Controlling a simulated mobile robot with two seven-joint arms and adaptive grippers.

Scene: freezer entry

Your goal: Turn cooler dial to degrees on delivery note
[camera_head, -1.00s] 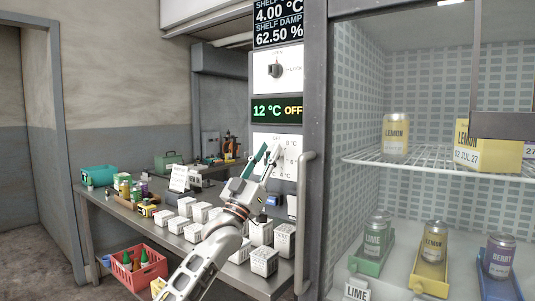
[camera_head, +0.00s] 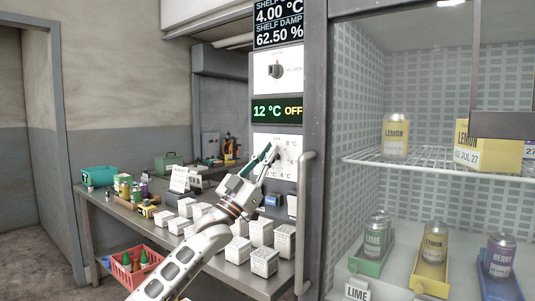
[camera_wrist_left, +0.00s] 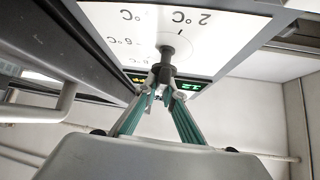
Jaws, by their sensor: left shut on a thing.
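The cooler dial panel (camera_head: 286,145) is a white plate with °C marks on the cooler's front frame, partly hidden by my left gripper (camera_head: 270,151). In the left wrist view, the dark dial knob (camera_wrist_left: 168,60) sits before the white plate, and the fingertips of my left gripper (camera_wrist_left: 163,84) are shut on it. A "2 °C" mark shows beside it. The display (camera_head: 277,111) above reads 12 °C OFF. A white card (camera_head: 180,178) stands on the table; it may be the delivery note, but its text is too small to read. My right gripper is out of view.
A second knob (camera_head: 275,71) with a LOCK label is above the display. A vertical handle (camera_head: 304,210) stands just right of the dial. White boxes (camera_head: 264,262) cover the near end of the steel table (camera_head: 110,208). Cans stand in the glass cooler at right.

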